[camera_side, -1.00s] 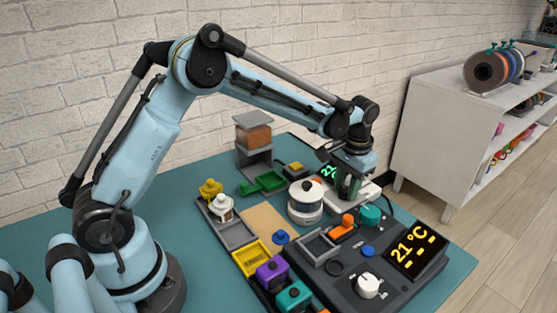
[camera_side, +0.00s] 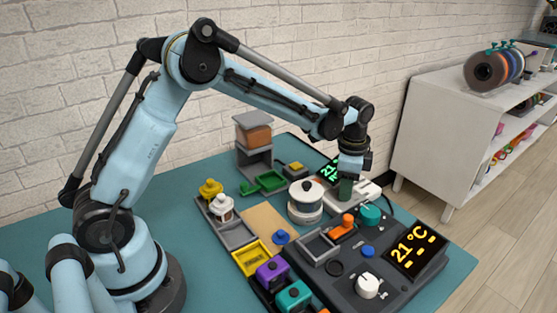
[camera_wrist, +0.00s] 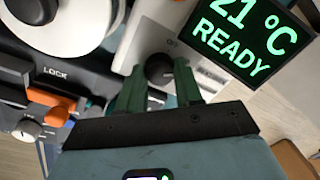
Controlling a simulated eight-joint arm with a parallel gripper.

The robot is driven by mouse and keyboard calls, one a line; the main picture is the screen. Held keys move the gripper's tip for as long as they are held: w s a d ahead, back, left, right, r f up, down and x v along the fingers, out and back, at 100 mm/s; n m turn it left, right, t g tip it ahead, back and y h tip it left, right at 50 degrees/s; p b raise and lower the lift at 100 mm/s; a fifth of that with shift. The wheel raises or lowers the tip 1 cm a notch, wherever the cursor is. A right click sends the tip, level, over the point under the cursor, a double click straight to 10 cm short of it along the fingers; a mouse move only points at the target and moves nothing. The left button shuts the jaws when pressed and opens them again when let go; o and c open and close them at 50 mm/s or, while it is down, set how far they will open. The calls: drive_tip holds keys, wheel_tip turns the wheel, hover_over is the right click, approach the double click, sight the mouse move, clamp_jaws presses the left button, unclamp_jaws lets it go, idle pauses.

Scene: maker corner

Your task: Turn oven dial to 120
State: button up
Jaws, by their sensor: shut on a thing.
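My gripper (camera_wrist: 158,92) points down over a white unit (camera_wrist: 160,30) with a green display (camera_wrist: 250,38) that reads 21 °C READY. Its green fingers are shut on the unit's dark round dial (camera_wrist: 159,69), one finger on each side. An "OFF" label shows above the dial. In the side view, my gripper (camera_side: 346,190) is at this unit and hides the dial; the display (camera_side: 330,168) is partly visible behind it. A dark unit (camera_side: 335,288) in front has a white dial (camera_side: 368,286) and a yellow display (camera_side: 416,247) reading 21 °C.
A white lidded pot (camera_side: 305,203) stands close to the left of my gripper. An orange lever (camera_side: 344,226) and a teal knob (camera_side: 371,214) are close in front. A tray with yellow and white pieces (camera_side: 222,207) lies further left. The teal mat is clear at far left.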

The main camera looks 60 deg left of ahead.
drive_tip(key=m, duration=0.3)
drive_tip(key=shift+m, duration=2.1)
drive_tip(key=o, duration=0.8)
drive_tip(key=shift+c, duration=0.2)
wheel_tip(320, 180, up, 12)
drive_tip(key=shift+s, duration=0.4)
